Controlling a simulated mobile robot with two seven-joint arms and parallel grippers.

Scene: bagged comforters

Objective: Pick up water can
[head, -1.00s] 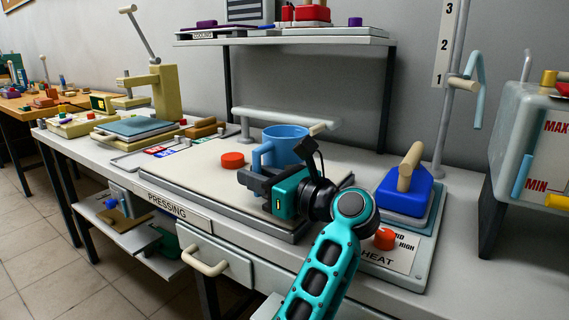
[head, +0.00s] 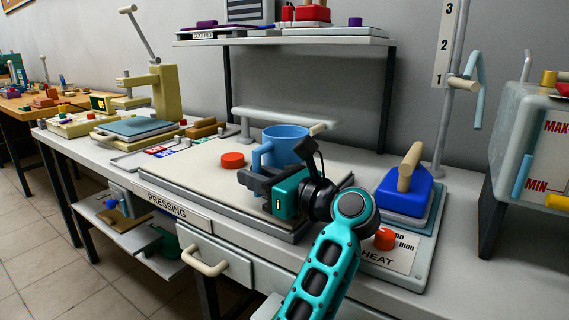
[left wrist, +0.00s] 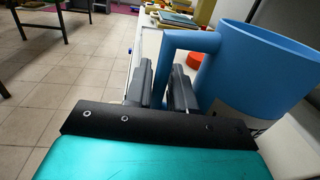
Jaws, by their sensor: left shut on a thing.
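The blue water can (head: 287,143) stands at the back of the cream pressing board, with its handle toward the front left. It also shows large in the left wrist view (left wrist: 258,72), where its handle (left wrist: 171,68) runs down between my fingers. My left gripper (head: 256,181) is shut on this handle. The gripper hides the lower part of the can in the head view, so I cannot tell whether its base touches the board. My right gripper is not in view.
A red round knob (head: 232,160) lies left of the can on the pressing board (head: 190,170). A blue iron (head: 403,190) on a heat stand is at the right. A grey tank (head: 530,150) stands far right.

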